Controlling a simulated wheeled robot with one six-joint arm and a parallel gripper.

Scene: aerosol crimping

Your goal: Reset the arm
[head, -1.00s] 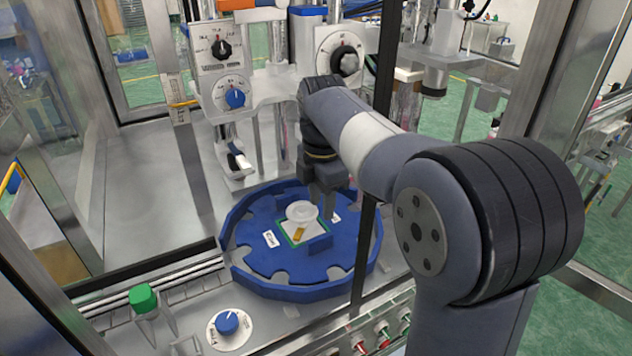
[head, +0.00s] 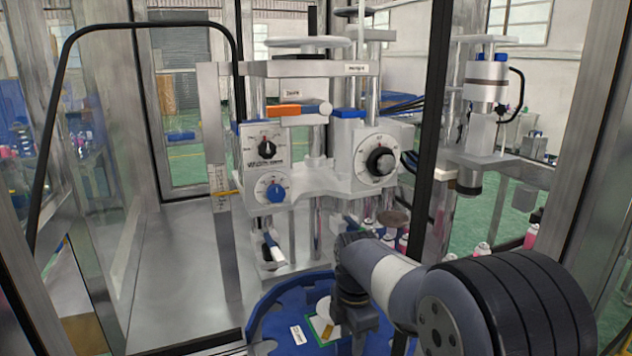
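My arm (head: 395,280) reaches in from the lower right. My gripper (head: 357,345) points down over the right side of the blue round turntable (head: 258,325). Its fingertips are at or below the bottom edge of the head view, so I cannot see whether it is open or shut. A white round piece (head: 325,308) sits on a small white and green plate on the turntable, just left of the gripper. I see nothing clearly held. The front of the turntable is cut off by the frame.
A crimping machine with a black-knob dial (head: 380,161), a blue knob (head: 275,190) and an orange-tipped lever (head: 283,110) stands behind the turntable. A dark frame post (head: 432,130) rises close to my arm. The steel deck (head: 180,255) at left is clear.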

